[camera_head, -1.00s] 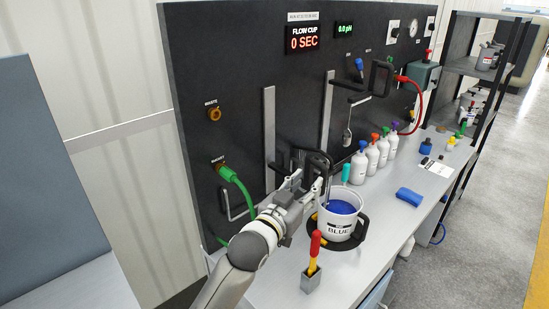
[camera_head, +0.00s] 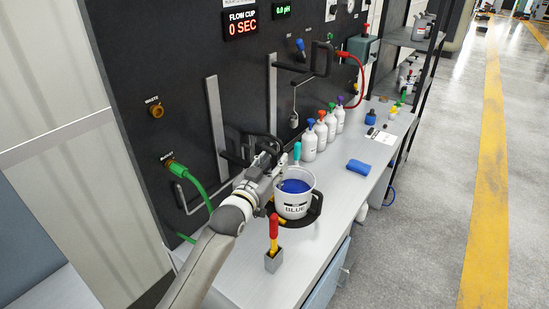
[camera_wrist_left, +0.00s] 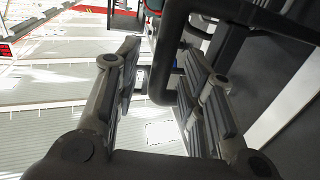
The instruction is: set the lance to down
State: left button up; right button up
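Two grey vertical rails stand on the black panel. A black handle (camera_head: 234,146) on a bracket sits low at the left rail (camera_head: 216,128), beside my left gripper (camera_head: 272,162). A second black handle (camera_head: 323,58) sits higher, at the right rail (camera_head: 272,97), with a thin metal rod hanging near it. Which one is the lance is not labelled. In the left wrist view, my left gripper (camera_wrist_left: 160,90) has its fingers apart, with a black curved bar (camera_wrist_left: 166,62) between them, nearer the right finger. Whether they touch is unclear. My right gripper is not in view.
A white bucket (camera_head: 293,206) labelled BLUE, with blue liquid, stands just beyond my left gripper. A red-and-yellow tool (camera_head: 273,234) stands upright in a grey holder in front. White bottles (camera_head: 310,144) line the panel. A green hose (camera_head: 196,183) is at left.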

pick_arm(q)
jog(key=shift+w+d, duration=0.25)
jog(key=shift+w, duration=0.35)
grip_shut()
